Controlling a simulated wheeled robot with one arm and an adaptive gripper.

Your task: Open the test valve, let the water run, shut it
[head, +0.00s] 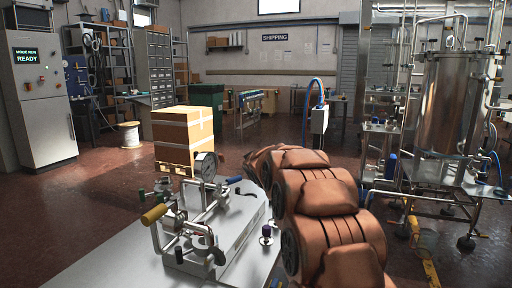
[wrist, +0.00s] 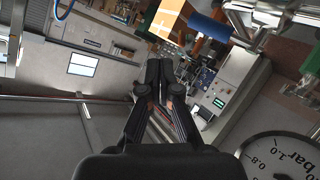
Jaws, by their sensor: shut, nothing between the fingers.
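A test rig with a metal base plate (head: 225,245) stands on the table at the front. I cannot tell which of these is the test valve. My gripper (wrist: 160,72) is shut and empty in the wrist view; my arm hides it in the head view. In the wrist view the gauge (wrist: 285,160) is at lower right, and a blue handle (wrist: 207,28) is above right of the fingertips, apart from them. No running water shows.
The pale table (head: 110,260) is bare at the front left. A purple-topped fitting (head: 267,235) stands on it right of the rig. A large cardboard box (head: 185,135) is behind. A steel tank (head: 450,105) on a frame stands at right, a control cabinet (head: 42,100) at far left.

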